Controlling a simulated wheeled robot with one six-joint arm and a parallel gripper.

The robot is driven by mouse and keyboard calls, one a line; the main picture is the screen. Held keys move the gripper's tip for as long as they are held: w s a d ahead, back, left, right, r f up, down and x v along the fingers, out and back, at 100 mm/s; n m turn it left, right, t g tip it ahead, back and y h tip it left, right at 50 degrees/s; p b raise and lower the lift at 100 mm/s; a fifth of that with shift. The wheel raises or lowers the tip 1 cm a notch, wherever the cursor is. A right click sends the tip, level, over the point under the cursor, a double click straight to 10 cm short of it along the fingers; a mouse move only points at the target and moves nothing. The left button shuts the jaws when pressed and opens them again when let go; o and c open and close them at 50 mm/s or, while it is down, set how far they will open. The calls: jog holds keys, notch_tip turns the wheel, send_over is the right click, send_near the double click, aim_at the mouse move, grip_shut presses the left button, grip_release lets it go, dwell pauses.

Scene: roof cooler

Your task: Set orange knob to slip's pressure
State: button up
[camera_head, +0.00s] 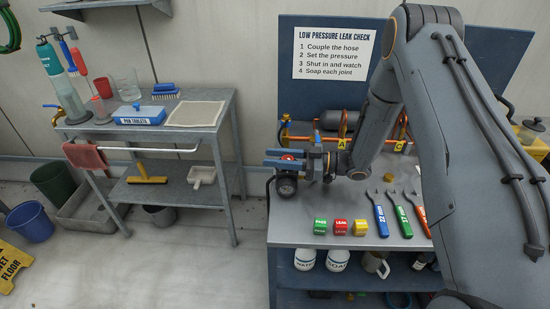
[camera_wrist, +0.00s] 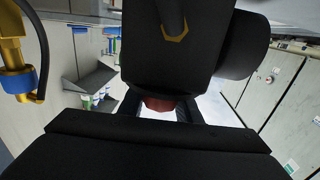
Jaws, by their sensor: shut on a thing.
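My gripper (camera_head: 270,158) reaches to the left over the back left corner of the blue-grey bench (camera_head: 292,228). A small red-orange knob (camera_head: 288,157) shows between its jaws. In the wrist view the same knob (camera_wrist: 158,104) looks dark red between the two fingers, with its lower part hidden. The jaws are shut on it. A round dark gauge (camera_head: 286,186) sits just below the gripper; its face is too small to read. I cannot make out a slip with a pressure on it.
A white sign (camera_head: 335,53) lists leak check steps. Green, red and yellow blocks (camera_head: 341,226) and several coloured wrenches (camera_head: 384,214) lie at the bench front. Orange piping and a grey cylinder (camera_head: 340,120) stand behind. A grey cart (camera_head: 215,118) stands left, across a clear floor gap.

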aim_at(296, 173)
jog(key=m+t+h, duration=0.1)
jog(key=m+t, duration=0.1)
jog(key=t, duration=0.1)
jog(key=w+m+t+h+p, duration=0.1)
jog(key=m+t, duration=0.2)
jog(key=t, duration=0.1)
jog(key=shift+w+d+h, duration=0.15)
jog(key=shift+d+h, duration=0.05)
jog(key=shift+h, duration=0.1)
jog(key=shift+w+d+m+t+h+p, duration=0.25)
jog(key=shift+m+t+h, duration=0.5)
jog(key=shift+t, duration=0.3)
jog(key=shift+w+d+m+t+h+p, duration=0.1)
jog(key=shift+w+m+t+h+p, duration=0.1)
jog(key=shift+m+t+h, duration=0.7)
jog(key=shift+w+t, duration=0.1)
jog(key=shift+t, duration=0.15)
jog(key=shift+r, duration=0.1)
jog(key=o, duration=1.1)
jog(key=shift+c, duration=0.2)
jog(key=shift+d, duration=0.1)
jog(key=b+v, duration=0.2)
jog(key=v, duration=0.5)
jog(key=shift+w, duration=0.1)
jog(key=shift+s+d+b, duration=0.25)
jog(key=shift+s+b, duration=0.05)
jog(key=shift+s, duration=0.1)
